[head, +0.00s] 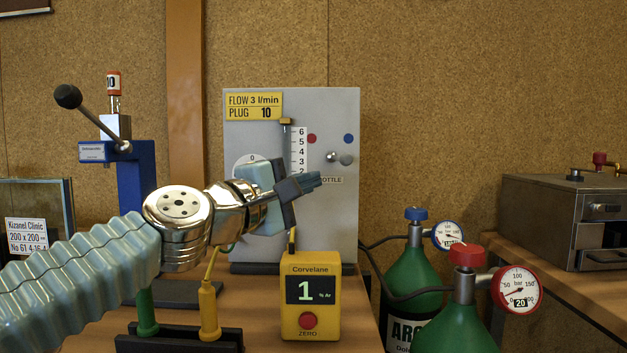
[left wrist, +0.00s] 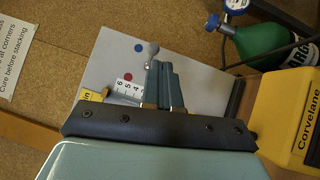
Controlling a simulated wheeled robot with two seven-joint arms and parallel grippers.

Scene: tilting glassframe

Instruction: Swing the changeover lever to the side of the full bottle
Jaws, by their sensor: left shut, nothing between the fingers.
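The changeover lever (head: 346,160) is a small silver lever on the grey panel (head: 290,110), under a red dot (head: 311,138) and a blue dot (head: 348,138). Its knob lies toward the blue-dot side. My left gripper (head: 317,180) is shut and empty, left of and below the lever. In the left wrist view the lever (left wrist: 152,48) shows just beyond the fingertips (left wrist: 161,63); I cannot tell whether they touch. A green bottle with a blue cap (head: 415,265) and one with a red cap (head: 467,310) stand at right, each with a gauge. My right gripper is not in view.
A yellow meter reading 1 (head: 311,322) stands before the panel. A blue stand with a black-knobbed handle (head: 135,175) is at left, behind my arm. Green and yellow posts (head: 208,310) stand at front. A metal box (head: 565,220) is at far right.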

